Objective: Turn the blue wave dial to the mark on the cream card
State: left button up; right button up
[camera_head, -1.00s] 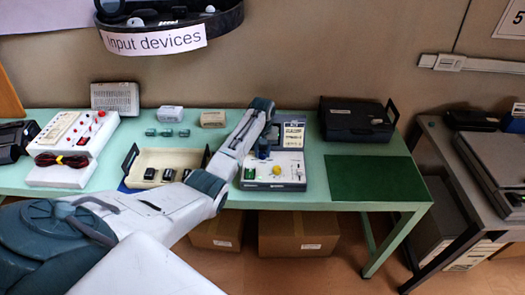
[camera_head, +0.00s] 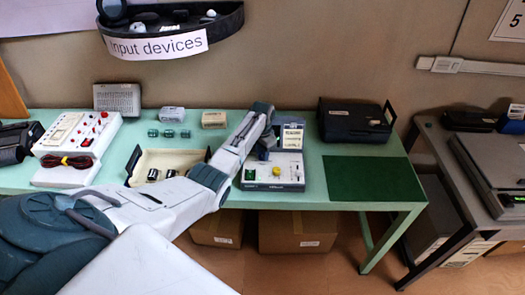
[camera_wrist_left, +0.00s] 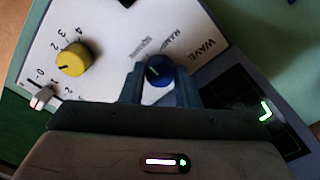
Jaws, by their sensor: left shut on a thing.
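The blue wave dial (camera_wrist_left: 159,71) sits on the white face of a bench instrument (camera_wrist_left: 115,35), beside printed words that include WAVE and what looks like SQUARE. A pale pointer line shows on its upper left part. My left gripper (camera_wrist_left: 160,82) has one finger on each side of the dial and is shut on it. In the head view my left gripper (camera_head: 264,154) is over the instrument (camera_head: 289,163) and hides the dial. The cream card (camera_head: 292,134) stands behind the instrument; its mark is too small to read. My right gripper is not in view.
A yellow knob (camera_wrist_left: 73,58) is beside the blue dial, with a small screen (camera_head: 250,174) at the instrument's left. A cream tray (camera_head: 166,158) stands left of my forearm. A dark green mat (camera_head: 370,178) lies clear at the right, below a black case (camera_head: 352,118).

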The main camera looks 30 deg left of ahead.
pick_arm(q)
jog(key=m, duration=0.4)
jog(key=shift+w+r+p, duration=0.1)
jog(key=shift+r+p, duration=0.05)
jog(key=shift+p, duration=0.2)
jog(key=shift+m, duration=1.9)
jog(key=o, duration=1)
jog(key=shift+c, duration=0.2)
notch_tip(320, 180, up, 11)
jog(key=b, duration=0.2)
